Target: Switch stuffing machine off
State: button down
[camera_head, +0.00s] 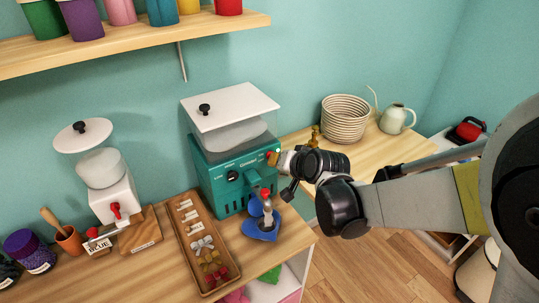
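The stuffing machine (236,178) is a teal box with a clear top holding white stuffing and a white lid with a black knob. It stands on the wooden counter against the wall. A dark round dial (232,176) and a row of dark slots show on its front. A small light spot shows near its right edge. My gripper (276,160) is at the machine's right front edge, reaching in from the right. I cannot tell whether it touches the machine, or whether its fingers are open or shut. My gripper and wrist hide part of the machine's right side.
A blue heart-shaped piece (262,227) with a red-tipped nozzle above it sits before the machine. A wooden tray (208,248) of small parts lies to its left. A white dispenser (108,187) stands further left. A coiled basket (345,119) and watering can (397,119) stand behind my arm.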

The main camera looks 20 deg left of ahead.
jog(key=shift+a, duration=0.1)
dwell(0.5)
jog(key=shift+w+a, duration=0.25)
jog(key=shift+d, duration=0.1)
jog(key=shift+s+d, duration=0.2)
jog(key=shift+s, duration=0.05)
dwell(0.3)
jog(key=s+d, duration=0.4)
jog(key=shift+d, duration=0.3)
dwell(0.3)
